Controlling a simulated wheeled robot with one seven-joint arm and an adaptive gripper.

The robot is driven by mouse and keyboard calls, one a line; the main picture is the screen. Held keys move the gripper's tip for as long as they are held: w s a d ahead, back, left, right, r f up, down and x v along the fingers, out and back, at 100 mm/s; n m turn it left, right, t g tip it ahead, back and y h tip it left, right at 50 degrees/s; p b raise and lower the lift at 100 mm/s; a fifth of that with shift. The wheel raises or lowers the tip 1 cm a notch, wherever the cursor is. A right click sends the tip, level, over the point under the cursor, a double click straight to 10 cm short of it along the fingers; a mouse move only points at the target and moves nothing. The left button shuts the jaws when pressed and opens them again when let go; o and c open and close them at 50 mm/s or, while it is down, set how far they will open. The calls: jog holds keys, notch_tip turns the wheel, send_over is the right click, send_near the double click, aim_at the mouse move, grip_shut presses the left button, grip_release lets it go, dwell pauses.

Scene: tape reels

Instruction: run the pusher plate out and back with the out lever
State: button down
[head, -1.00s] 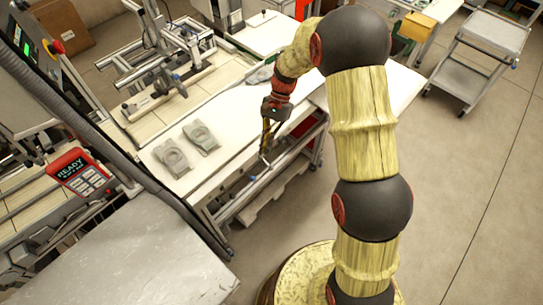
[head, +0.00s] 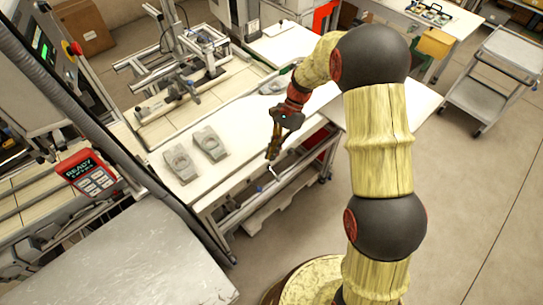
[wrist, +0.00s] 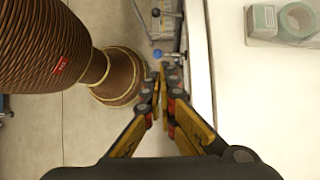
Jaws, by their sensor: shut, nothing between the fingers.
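My gripper (head: 272,157) hangs at the front edge of the white bench, fingers pointing down, shut and empty. In the wrist view its fingertips (wrist: 162,75) are close together beside the bench edge. A small blue ball knob (wrist: 157,53) shows just beyond the fingertips. I cannot tell whether they touch it, or whether it belongs to the out lever. A thin light rod (head: 272,171) shows below my gripper in the head view. I cannot pick out the pusher plate for certain; a metal frame mechanism (head: 190,75) stands at the back of the bench.
Two grey fixtures with round recesses (head: 180,163) (head: 209,144) lie on the white bench top (head: 235,125). A red READY panel (head: 88,174) and a metal table (head: 130,255) are at the left. A grey cart (head: 480,95) stands at the right, with open floor before it.

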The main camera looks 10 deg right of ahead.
send_near(255, 186)
jog(key=s+a+f, duration=0.1)
jog(key=s+f, duration=0.2)
jog(key=f, duration=0.2)
jog(key=shift+s+r+b, duration=0.2)
jog(key=shift+s+b, duration=0.05)
jog(key=shift+b, duration=0.1)
jog(key=shift+f, duration=0.1)
jog(key=shift+s+f+t+b, duration=0.15)
jog(key=shift+t+b, duration=0.15)
jog(key=shift+b, duration=0.2)
